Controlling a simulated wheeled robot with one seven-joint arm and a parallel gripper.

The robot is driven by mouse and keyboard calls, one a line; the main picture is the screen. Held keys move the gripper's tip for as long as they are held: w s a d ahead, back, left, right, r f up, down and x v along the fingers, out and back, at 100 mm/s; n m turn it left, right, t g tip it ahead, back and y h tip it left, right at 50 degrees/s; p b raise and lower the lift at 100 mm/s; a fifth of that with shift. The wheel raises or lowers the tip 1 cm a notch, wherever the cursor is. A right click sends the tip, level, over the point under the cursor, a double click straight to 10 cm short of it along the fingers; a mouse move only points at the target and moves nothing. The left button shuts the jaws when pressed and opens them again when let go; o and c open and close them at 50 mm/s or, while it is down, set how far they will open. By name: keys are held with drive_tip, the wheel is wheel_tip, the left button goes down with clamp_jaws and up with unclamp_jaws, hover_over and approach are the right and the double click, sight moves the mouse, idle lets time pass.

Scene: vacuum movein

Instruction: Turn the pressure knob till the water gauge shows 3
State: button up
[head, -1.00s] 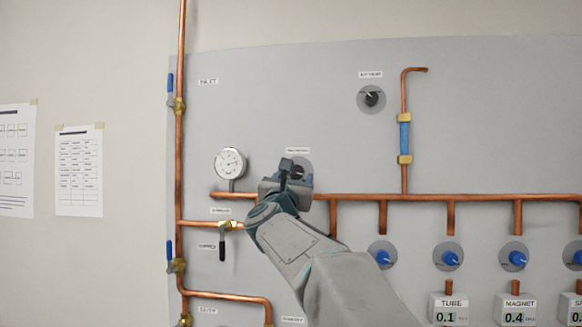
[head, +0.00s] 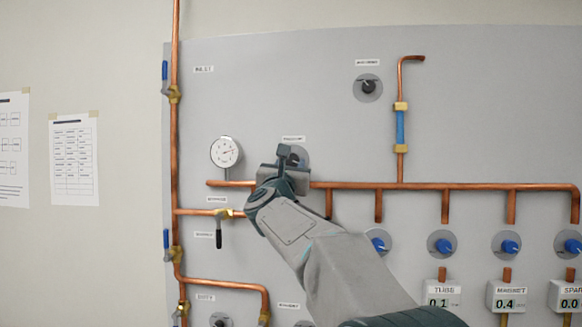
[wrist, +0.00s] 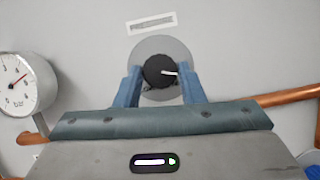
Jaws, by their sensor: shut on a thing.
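The pressure knob (wrist: 159,71) is a round black knob with a white mark pointing right, on a grey disc in the wrist view. My gripper (wrist: 161,82) is shut on it, with one blue finger on each side. In the head view my gripper (head: 287,158) hides most of the knob; part of its grey disc (head: 304,157) shows. The water gauge (head: 225,152) is a white round dial left of the gripper. It also shows at the left of the wrist view (wrist: 18,90), partly cut off, its red needle pointing up and right. I cannot read its exact value.
A copper pipe (head: 420,187) runs across the panel below the knob. A black-handled valve (head: 219,236) sits lower left. Another black knob (head: 368,87) is at upper right. Blue knobs (head: 445,245) and small displays (head: 443,296) line the lower right.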

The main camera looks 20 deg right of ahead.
drive_tip(key=shift+f+n, duration=0.1)
drive_tip(key=shift+n, duration=0.2)
